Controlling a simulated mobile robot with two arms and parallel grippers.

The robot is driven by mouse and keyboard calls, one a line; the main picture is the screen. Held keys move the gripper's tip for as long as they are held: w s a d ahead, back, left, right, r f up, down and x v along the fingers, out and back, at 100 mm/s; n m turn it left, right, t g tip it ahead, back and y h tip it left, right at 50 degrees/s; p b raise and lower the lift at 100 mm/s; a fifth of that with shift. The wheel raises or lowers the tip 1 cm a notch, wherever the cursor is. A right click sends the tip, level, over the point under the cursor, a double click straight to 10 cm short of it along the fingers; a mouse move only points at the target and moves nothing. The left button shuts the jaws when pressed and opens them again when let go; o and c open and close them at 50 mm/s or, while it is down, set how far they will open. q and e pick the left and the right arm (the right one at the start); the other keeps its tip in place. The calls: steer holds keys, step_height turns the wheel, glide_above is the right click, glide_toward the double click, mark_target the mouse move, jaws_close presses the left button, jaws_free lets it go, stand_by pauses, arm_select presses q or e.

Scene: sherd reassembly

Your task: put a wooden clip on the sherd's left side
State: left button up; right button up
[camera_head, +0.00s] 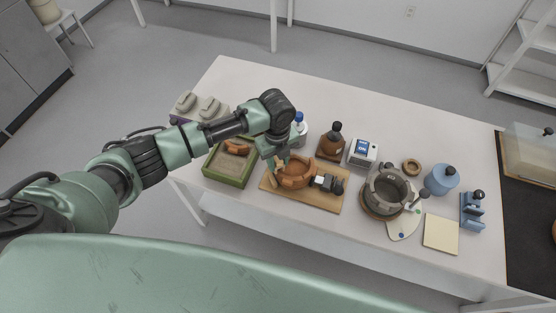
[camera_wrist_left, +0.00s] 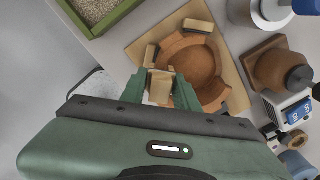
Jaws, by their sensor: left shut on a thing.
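The terracotta sherd bowl (camera_head: 297,174) sits on a wooden board (camera_head: 318,199); the bowl also shows in the left wrist view (camera_wrist_left: 202,62). Its rim is uneven. My left gripper (camera_head: 277,163) is over the bowl's left side, pointing down. In the wrist view my left gripper (camera_wrist_left: 160,90) is shut on a pale wooden clip (camera_wrist_left: 160,86), held at the bowl's rim. I cannot tell whether the clip is seated on the sherd. Two other wooden blocks, one at the far rim (camera_wrist_left: 198,26) and one beside the bowl (camera_wrist_left: 151,54), show there. My right gripper is not in view.
A green tray of sand (camera_head: 232,178) holding a sherd is left of the board. A black-and-grey object (camera_head: 328,184) is at the board's right. A brown bottle (camera_head: 331,146), white device (camera_head: 363,152) and grey pot (camera_head: 389,190) stand close by. The table's front edge is bare.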

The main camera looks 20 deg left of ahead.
arm_select(q)
steer(key=shift+f, duration=0.5)
stand_by(0.6)
steer(key=o, duration=0.9)
steer(key=shift+o, duration=0.2)
steer(key=shift+r, duration=0.1)
steer(key=shift+r+p, duration=2.1)
steer(key=shift+r, duration=0.1)
